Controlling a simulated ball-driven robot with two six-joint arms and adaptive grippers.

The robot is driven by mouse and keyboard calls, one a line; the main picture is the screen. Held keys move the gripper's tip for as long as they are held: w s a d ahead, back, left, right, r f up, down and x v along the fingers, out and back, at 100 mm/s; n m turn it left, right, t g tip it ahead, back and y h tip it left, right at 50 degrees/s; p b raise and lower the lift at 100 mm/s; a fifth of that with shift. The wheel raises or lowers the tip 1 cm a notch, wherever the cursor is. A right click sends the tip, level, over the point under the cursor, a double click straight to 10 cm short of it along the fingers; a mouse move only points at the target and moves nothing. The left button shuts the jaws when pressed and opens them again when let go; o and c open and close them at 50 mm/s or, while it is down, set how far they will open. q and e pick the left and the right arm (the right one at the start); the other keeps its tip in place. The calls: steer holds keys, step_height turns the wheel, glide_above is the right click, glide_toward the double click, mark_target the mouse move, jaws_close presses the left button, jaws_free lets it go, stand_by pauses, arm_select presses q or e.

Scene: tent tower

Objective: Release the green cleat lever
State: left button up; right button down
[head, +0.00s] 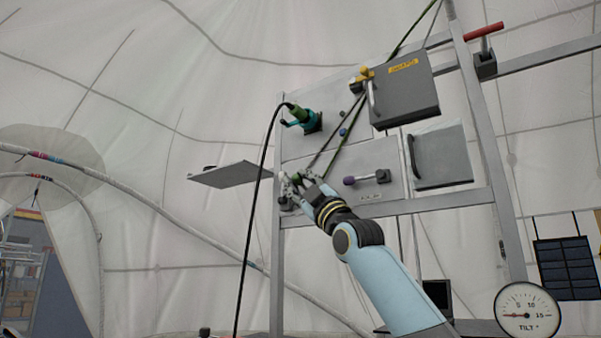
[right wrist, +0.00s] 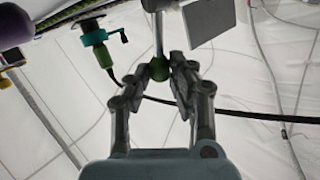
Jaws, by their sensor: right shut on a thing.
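The fingers hide most of the lever there. My left gripper is in neither view.
A teal and green connector (head: 300,116) with a black cable is above the gripper. A purple-knobbed lever (head: 356,181) is to its right. A grey flap (head: 223,174) sticks out at left. Grey boxes (head: 405,92) hang upper right. A tilt gauge (head: 527,312) is lower right.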

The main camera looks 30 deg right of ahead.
steer(key=shift+f, duration=0.2)
stand_by(0.3)
steer(key=c, duration=1.5)
jaws_free()
steer(key=shift+o, duration=0.2)
steer(key=v, duration=0.7)
steer(key=shift+s, duration=0.2)
steer(key=shift+f, duration=0.1)
